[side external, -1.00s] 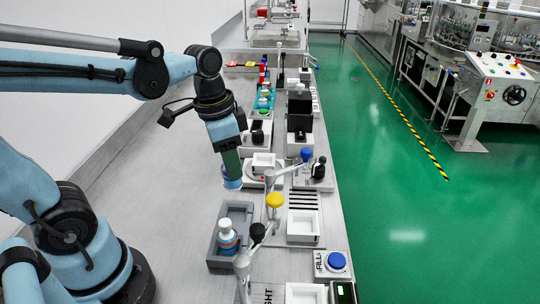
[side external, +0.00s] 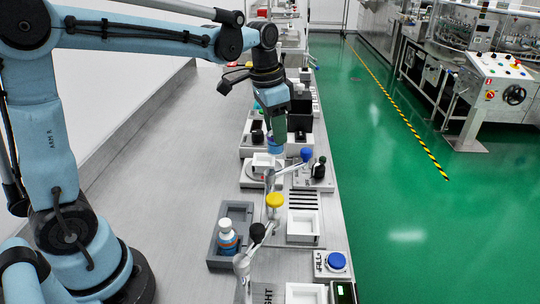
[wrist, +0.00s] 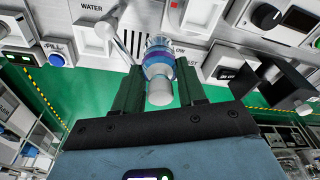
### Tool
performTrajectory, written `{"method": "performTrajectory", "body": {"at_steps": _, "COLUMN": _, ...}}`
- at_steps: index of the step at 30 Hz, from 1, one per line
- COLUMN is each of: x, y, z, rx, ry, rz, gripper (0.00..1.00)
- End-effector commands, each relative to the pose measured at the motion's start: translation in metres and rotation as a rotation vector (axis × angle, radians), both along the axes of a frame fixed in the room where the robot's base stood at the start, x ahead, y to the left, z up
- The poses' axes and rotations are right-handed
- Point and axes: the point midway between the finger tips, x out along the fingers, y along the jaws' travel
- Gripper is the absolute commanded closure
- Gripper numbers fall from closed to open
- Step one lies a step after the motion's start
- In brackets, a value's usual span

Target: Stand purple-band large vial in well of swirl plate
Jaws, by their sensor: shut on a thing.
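My gripper (side external: 272,108) is shut on the purple-band large vial, above the bench's row of devices. In the wrist view, the vial (wrist: 158,65) sits between the two green fingers, its white cap toward the wrist and a purple band around its body. In the side view, the blue-tinted lower end of the vial (side external: 275,146) shows below the fingers, roughly upright. A white block on a round base (side external: 262,170) stands just below and left of it; I cannot tell whether this is the swirl plate. No well is clearly visible.
A grey tray (side external: 212,262) holds another white-capped vial (side external: 227,236) with blue and orange bands. The left of the bench is clear.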

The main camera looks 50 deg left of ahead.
Motion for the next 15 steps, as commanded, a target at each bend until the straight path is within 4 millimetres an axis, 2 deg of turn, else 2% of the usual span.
{"method": "performTrajectory", "body": {"at_steps": 3, "x": 0.009, "y": 0.026, "z": -0.016, "rx": 0.0, "ry": 0.0, "rz": 0.005, "gripper": 0.9}}
{"method": "performTrajectory", "body": {"at_steps": 9, "x": 0.021, "y": 0.06, "z": -0.038, "rx": -0.001, "ry": 0.0, "rz": 0.004, "gripper": 0.9}}
{"method": "performTrajectory", "body": {"at_steps": 15, "x": 0.025, "y": 0.072, "z": -0.047, "rx": -0.001, "ry": 0.0, "rz": 0.0, "gripper": 0.9}}
